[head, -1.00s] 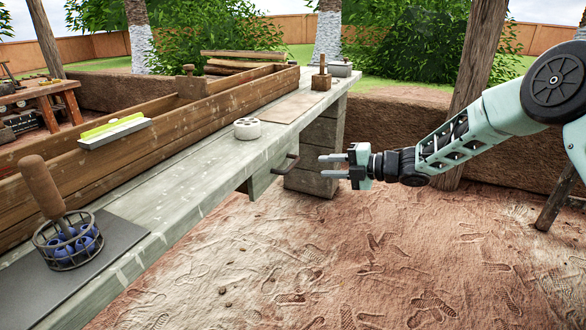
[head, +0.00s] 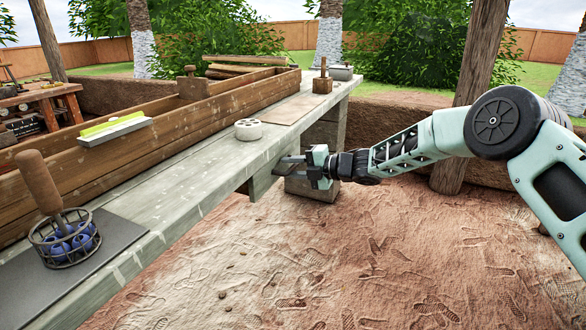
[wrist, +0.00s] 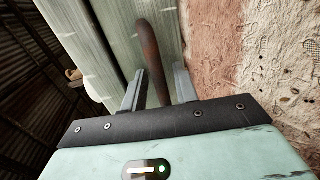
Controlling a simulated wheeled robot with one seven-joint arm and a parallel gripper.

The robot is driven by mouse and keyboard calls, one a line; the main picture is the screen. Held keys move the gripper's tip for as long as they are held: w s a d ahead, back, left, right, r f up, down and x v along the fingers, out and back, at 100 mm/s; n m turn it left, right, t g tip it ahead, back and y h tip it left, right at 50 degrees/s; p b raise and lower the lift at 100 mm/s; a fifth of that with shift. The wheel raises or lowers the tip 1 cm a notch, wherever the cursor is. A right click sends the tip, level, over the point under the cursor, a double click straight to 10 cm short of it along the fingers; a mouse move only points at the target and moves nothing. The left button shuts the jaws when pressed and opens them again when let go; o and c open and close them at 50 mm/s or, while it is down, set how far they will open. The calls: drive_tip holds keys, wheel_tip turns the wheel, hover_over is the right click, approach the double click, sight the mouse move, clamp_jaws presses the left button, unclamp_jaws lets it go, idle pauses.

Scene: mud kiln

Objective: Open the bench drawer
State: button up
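The bench drawer (head: 260,184) is a grey wooden front under the edge of the long pale bench (head: 185,165). It looks shut. Its handle is a brown, rusty bar, clear in the wrist view (wrist: 151,50). My gripper (head: 286,167) is at the drawer front, and its fingers hide most of the handle in the head view. In the wrist view my gripper (wrist: 158,78) is open, with one finger on each side of the handle's near part. Gaps show between the bar and the fingers, the wider one at the right finger.
On the bench are a white round piece with holes (head: 248,129), a wire basket of blue balls (head: 65,247) and a wooden block (head: 322,84). A long plank trough (head: 150,125) runs along the back. The earth floor in front is clear.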

clamp_jaws()
drive_tip(key=shift+d, duration=0.15)
drive_tip(key=f+v, duration=0.2)
drive_tip(key=v, duration=0.7)
drive_tip(key=f+v, duration=0.1)
drive_tip(key=v, duration=0.7)
drive_tip(key=shift+s+d+f, duration=0.3)
drive_tip(key=shift+d, duration=0.45)
drive_tip(key=shift+o, duration=0.2)
unclamp_jaws()
drive_tip(key=p+v, duration=0.2)
drive_tip(key=v, duration=1.5)
drive_tip(key=shift+d, duration=0.2)
